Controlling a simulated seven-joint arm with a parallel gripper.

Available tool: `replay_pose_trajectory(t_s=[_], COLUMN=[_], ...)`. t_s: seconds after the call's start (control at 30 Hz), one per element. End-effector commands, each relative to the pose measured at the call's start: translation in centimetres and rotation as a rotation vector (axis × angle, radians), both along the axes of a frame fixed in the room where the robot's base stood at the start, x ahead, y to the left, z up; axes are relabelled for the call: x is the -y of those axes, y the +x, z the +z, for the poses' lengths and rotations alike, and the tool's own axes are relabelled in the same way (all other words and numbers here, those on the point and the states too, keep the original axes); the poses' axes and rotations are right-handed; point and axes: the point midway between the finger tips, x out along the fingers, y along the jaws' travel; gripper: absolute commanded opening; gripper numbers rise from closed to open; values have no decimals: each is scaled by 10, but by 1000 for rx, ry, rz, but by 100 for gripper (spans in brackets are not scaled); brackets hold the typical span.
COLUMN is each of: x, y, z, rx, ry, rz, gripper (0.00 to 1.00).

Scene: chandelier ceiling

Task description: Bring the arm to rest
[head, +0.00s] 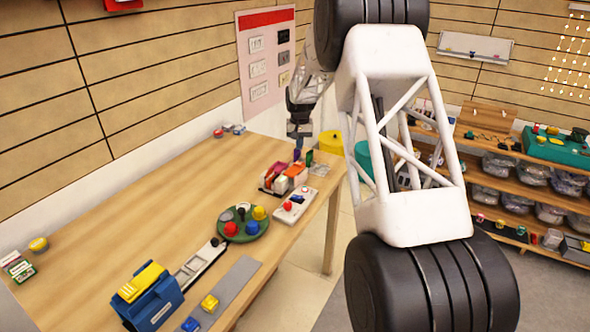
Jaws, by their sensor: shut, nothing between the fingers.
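My arm crosses the right half of the head view, with its white lattice link and black joints close to the camera. My gripper (299,141) is small and far off, pointing down above the far right end of the wooden table (120,205). It is shut and I see nothing held in it. Just below it is an organiser with red, orange and white items (285,177). I cannot tell the exact gap between them.
A green round tray (246,229) with coloured pieces, a white panel with a red button (295,204) and a blue box with a yellow top (148,299) stand on the table. Shelves with bins (505,170) are at the right. The table's left middle is clear.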

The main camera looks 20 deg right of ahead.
Motion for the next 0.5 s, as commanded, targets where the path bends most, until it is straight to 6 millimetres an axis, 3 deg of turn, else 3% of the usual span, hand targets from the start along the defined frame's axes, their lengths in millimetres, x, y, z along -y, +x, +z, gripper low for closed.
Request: replay_pose_trajectory(t_s=[0.5], x=[-3], y=[-8], z=[11], rx=[5], ry=[0], rz=[4], gripper=[0])
